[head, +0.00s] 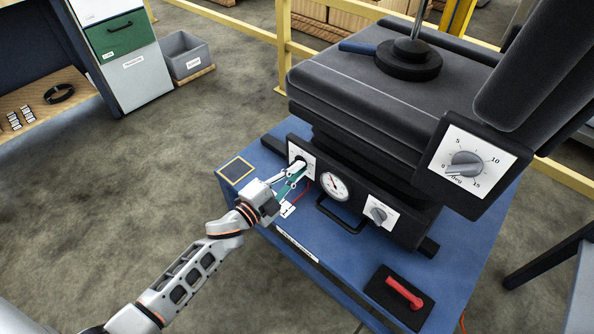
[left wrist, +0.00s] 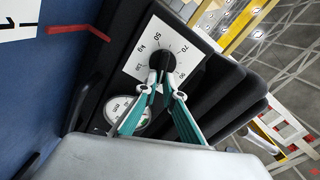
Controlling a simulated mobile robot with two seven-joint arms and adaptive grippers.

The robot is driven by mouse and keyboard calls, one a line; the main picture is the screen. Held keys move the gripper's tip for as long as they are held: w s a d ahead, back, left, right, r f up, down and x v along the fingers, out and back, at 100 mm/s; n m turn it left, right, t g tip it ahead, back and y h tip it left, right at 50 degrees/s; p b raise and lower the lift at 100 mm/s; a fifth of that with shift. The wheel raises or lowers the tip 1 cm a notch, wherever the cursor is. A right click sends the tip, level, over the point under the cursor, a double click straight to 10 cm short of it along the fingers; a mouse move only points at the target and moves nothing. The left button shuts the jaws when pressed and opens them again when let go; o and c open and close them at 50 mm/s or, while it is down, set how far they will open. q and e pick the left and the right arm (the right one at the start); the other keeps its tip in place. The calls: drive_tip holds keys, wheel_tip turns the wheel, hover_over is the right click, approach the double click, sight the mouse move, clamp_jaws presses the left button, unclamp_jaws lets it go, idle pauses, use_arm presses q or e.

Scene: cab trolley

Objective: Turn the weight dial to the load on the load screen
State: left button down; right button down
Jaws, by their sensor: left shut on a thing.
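The weight dial (head: 299,151) is on the left end of the dark seat base front. In the left wrist view its white plate (left wrist: 146,42) reads "kg", with 50 and 70 legible, and its black knob (left wrist: 162,60) is between my fingertips. My left gripper (head: 297,172) is shut on this knob; it also shows in the left wrist view (left wrist: 164,88). The knob's pointer direction cannot be made out. A dark panel with a pale frame (head: 235,169), possibly the load screen, lies on the blue trolley top; no number is legible. My right gripper is not in view.
A round gauge (head: 334,186), a black handle (head: 340,217) and another knob (head: 378,214) sit right of the dial. An angle dial (head: 466,163) is on the seat's side. A red handle on a black plate (head: 403,293) lies on the blue trolley top (head: 345,262).

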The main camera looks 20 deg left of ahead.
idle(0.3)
use_arm(q)
drive_tip(key=c, duration=2.2)
unclamp_jaws()
drive_tip(key=shift+o, duration=0.2)
drive_tip(key=shift+s, duration=0.1)
drive_tip(key=v, duration=1.2)
